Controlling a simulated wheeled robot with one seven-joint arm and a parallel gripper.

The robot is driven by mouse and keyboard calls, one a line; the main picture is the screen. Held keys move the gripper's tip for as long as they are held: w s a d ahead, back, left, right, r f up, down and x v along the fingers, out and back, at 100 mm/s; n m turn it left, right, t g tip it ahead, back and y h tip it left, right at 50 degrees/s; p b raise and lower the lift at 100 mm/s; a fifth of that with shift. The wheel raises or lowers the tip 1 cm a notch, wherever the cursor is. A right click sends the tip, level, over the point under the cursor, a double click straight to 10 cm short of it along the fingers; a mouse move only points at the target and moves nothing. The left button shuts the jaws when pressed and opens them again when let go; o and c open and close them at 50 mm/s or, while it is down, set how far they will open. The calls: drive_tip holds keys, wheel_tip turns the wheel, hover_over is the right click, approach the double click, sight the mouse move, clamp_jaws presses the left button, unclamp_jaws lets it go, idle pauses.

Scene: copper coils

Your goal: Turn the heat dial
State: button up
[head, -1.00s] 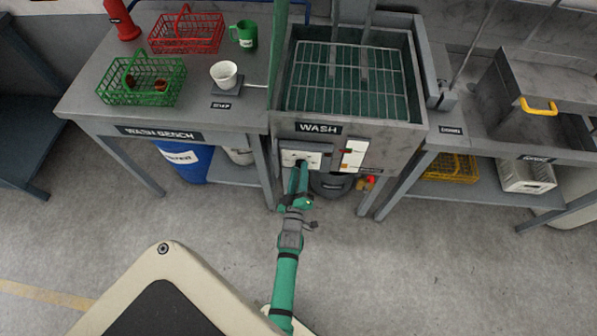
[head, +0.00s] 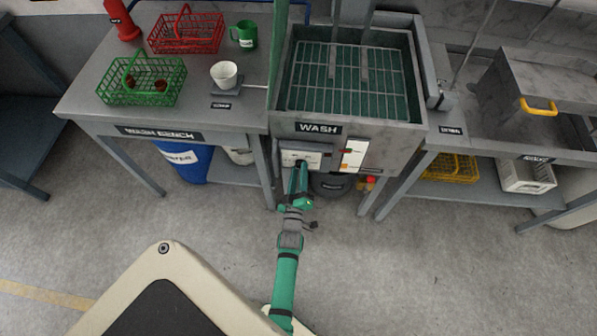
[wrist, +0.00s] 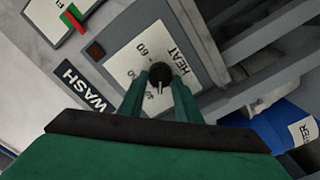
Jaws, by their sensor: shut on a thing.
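The heat dial is a black knob (wrist: 159,74) on a white plate (wrist: 140,60) marked HEAT, with numbers around it, in the wrist view. A pale pointer mark on the knob points down in that view, near a number partly hidden by a finger. My gripper (wrist: 160,88) has its two green fingers on either side of the knob and is shut on it. In the head view my gripper (head: 301,166) reaches the white dial plate (head: 301,155) on the front of the wash tank (head: 385,138); the knob itself is hidden there.
A white panel with a red and green indicator (head: 354,153) is right of the dial plate. A wash bench (head: 85,105) with a green basket (head: 143,82), red basket (head: 186,32) and mugs stands left. A blue barrel (head: 180,160) is below. The floor in front is clear.

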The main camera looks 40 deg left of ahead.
drive_tip(key=shift+f, duration=0.15)
drive_tip(key=o, duration=0.9)
drive_tip(key=shift+o, duration=0.8)
drive_tip(key=shift+w, duration=0.15)
drive_tip(key=v, duration=1.1)
drive_tip(key=shift+a, duration=0.15)
